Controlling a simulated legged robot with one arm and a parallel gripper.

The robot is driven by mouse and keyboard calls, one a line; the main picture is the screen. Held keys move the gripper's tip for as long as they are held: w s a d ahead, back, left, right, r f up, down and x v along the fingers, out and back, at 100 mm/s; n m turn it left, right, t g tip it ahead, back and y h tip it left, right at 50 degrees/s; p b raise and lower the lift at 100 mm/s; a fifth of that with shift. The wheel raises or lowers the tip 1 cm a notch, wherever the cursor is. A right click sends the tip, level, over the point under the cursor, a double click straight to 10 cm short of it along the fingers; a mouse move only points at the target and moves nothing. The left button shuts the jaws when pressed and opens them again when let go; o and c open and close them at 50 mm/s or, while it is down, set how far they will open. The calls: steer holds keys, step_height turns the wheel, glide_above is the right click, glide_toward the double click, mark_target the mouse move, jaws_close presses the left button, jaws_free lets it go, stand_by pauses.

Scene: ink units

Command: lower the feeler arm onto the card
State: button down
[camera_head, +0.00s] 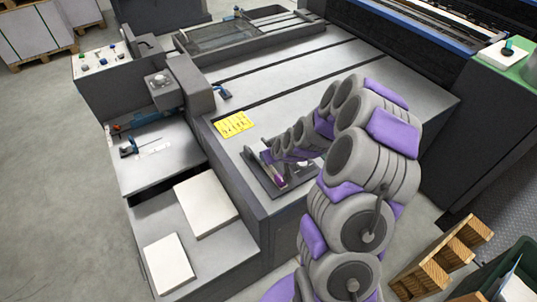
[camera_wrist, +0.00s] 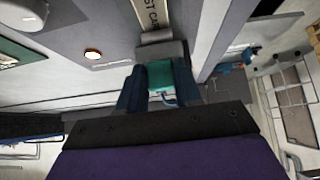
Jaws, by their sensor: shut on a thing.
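In the wrist view my gripper (camera_wrist: 160,88) has its two dark blue fingers on either side of a teal block (camera_wrist: 160,74), shut on it. The block looks like the grip of the feeler arm; a thin metal loop shows just below it. A grey block (camera_wrist: 172,50) lies right beyond the teal piece. Whether the arm touches the card cannot be told. In the head view my arm reaches a small dark-based device (camera_head: 260,181) on the bench corner and hides much of it.
A yellow label (camera_head: 233,124) lies on the grey bench (camera_head: 300,80) behind the device. White paper stacks (camera_head: 205,203) sit on the lower step at left. Wooden pallets (camera_head: 445,258) stand at lower right.

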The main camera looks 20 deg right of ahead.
steer(key=shift+s+a+f, duration=0.1)
steer(key=shift+s+f, duration=0.4)
steer(key=shift+f, duration=0.15)
steer(key=c, duration=1.1)
jaws_free()
steer(key=o, duration=0.3)
steer(key=shift+w+r, duration=0.15)
steer(key=shift+r, duration=0.05)
steer(key=shift+o, duration=0.2)
steer(key=shift+w+r, duration=0.1)
steer(key=shift+w, duration=0.15)
steer(key=shift+r, duration=0.1)
steer(key=p+v, duration=0.3)
steer(key=v, duration=1.4)
steer(key=shift+d, duration=0.25)
